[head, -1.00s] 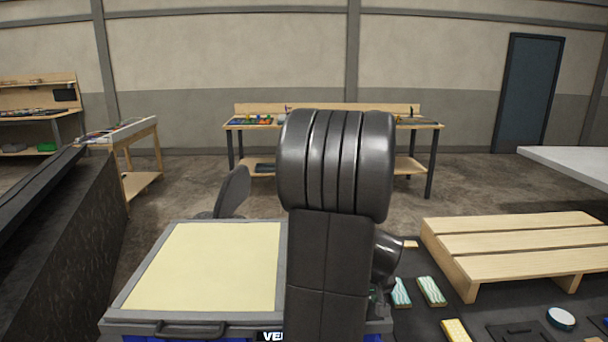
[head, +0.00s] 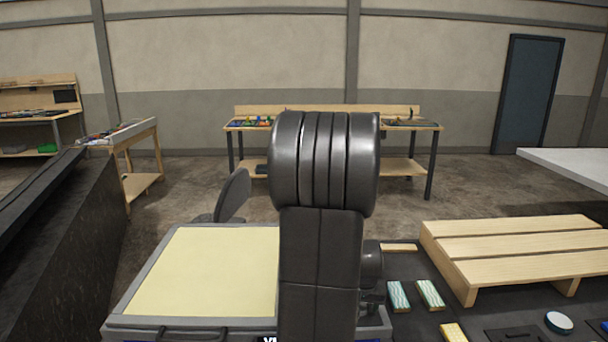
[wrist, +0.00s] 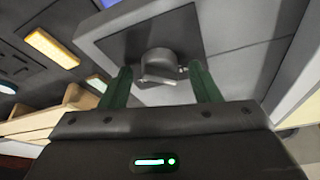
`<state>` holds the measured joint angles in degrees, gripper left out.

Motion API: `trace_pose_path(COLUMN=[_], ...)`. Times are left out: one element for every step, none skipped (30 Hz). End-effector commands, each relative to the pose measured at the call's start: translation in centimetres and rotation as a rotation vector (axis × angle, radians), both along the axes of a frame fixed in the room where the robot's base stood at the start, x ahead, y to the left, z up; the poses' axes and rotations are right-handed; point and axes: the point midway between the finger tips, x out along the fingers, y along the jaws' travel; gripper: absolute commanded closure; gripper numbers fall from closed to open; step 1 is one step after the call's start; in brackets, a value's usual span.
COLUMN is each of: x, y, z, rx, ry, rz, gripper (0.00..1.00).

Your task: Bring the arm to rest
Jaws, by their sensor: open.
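My gripper (wrist: 162,78) shows in the wrist view with its two green fingers apart and nothing held between them. A grey round knob-like part (wrist: 158,64) on a dark square plate (wrist: 125,43) lies beyond the fingertips, in line with the gap. I cannot tell how far off it is.
Left of my arm is a grey-framed box with a pale yellow top (head: 205,268). Right are a wooden slatted stand (head: 520,243), striped blocks (head: 430,294), a yellow block (head: 453,332) and a round button (head: 559,321). A workbench (head: 400,126) stands behind.

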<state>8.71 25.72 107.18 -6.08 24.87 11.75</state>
Motion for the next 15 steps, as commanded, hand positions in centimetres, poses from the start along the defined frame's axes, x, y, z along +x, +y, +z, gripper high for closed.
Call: trace_pose_path(x=[-0.01, 0.00, 0.00, 0.01, 0.00, 0.00, 0.01, 0.01, 0.03, 0.03, 0.05, 0.06, 0.07, 0.07, 0.06], y=[0.07, 0.08, 0.09, 0.09, 0.10, 0.09, 0.10, 0.10, 0.11, 0.13, 0.13, 0.15, 0.17, 0.18, 0.19], z=[-0.12, -0.12, -0.16, -0.17, -0.17, -0.16, -0.16, -0.17, -0.17, -0.17, -0.16, -0.15, -0.15, -0.15, -0.16], rx=[0.000, -0.001, 0.000, -0.001, 0.000, -0.001, 0.000, -0.001, -0.001, 0.000, 0.000, -0.001, -0.001, 0.000, 0.000], ry=[0.000, 0.000, 0.000, 0.000, 0.001, 0.001, 0.000, 0.000, 0.000, 0.000, 0.000, -0.001, -0.001, -0.001, 0.000], rz=[-0.015, -0.026, -0.043, -0.055, -0.067, -0.083, -0.095, -0.108, -0.126, -0.139, -0.151, -0.168, -0.182, -0.196, -0.215], gripper=[0.44, 0.44, 0.44, 0.44, 0.44, 0.44, 0.44, 0.44, 0.44, 0.44, 0.44, 0.44, 0.44, 0.44, 0.44])
